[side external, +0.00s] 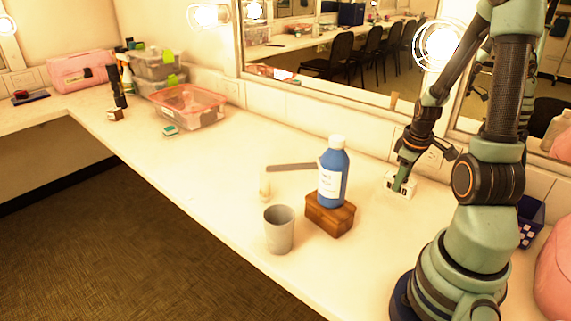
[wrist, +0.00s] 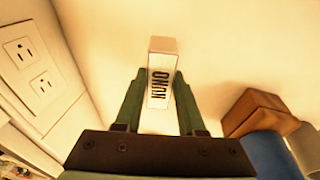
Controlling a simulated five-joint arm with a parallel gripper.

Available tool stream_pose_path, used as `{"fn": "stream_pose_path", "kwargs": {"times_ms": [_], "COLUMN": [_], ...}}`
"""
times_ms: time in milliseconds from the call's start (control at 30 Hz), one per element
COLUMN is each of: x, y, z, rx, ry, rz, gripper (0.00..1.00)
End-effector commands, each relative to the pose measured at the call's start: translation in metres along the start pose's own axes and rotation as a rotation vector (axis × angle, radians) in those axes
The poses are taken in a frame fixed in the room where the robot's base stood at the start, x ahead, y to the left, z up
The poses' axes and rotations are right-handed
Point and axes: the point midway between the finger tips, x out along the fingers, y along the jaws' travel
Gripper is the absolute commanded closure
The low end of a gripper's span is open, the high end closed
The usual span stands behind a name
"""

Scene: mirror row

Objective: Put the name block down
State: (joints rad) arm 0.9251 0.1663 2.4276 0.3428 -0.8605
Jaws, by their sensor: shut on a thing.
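The name block (side external: 399,192) is a small white block with dark letters, at the back of the counter near the wall below the mirror. In the wrist view the name block (wrist: 162,46) stands between my fingers, its lettered face showing. My gripper (side external: 403,180) is shut on it, with one finger on each side; the gripper also shows in the wrist view (wrist: 159,78). The block is at or just above the counter; I cannot tell whether it touches. Part of the block is hidden by a finger in the side view.
A blue bottle (side external: 333,180) stands on a brown wooden block (side external: 330,217), left of my gripper. A grey cup (side external: 279,230) and a flat grey strip (side external: 292,167) are nearby. A wall outlet (wrist: 30,66) is close.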

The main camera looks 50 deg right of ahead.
Motion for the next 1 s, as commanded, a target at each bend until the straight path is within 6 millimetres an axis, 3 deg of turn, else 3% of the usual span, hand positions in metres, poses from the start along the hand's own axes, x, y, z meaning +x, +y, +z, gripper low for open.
{"fn": "stream_pose_path", "kwargs": {"times_ms": [167,267,400,600,700,800,1000], "x": [-0.025,-0.048,-0.085,-0.137,-0.156,-0.165,-0.169], "y": [-0.009,-0.026,-0.06,-0.123,-0.161,-0.195,-0.238], "z": [-0.063,-0.11,-0.165,-0.215,-0.22,-0.21,-0.183], "rx": [-0.009,-0.007,-0.001,-0.033,-0.113,-0.239,-0.475], "ry": [0.025,0.037,0.045,0.05,0.058,0.07,0.096], "rz": [-0.018,-0.039,-0.07,-0.108,-0.123,-0.134,-0.145], "gripper": [1.0,1.0,1.0,1.0,1.0,1.0,1.0]}}
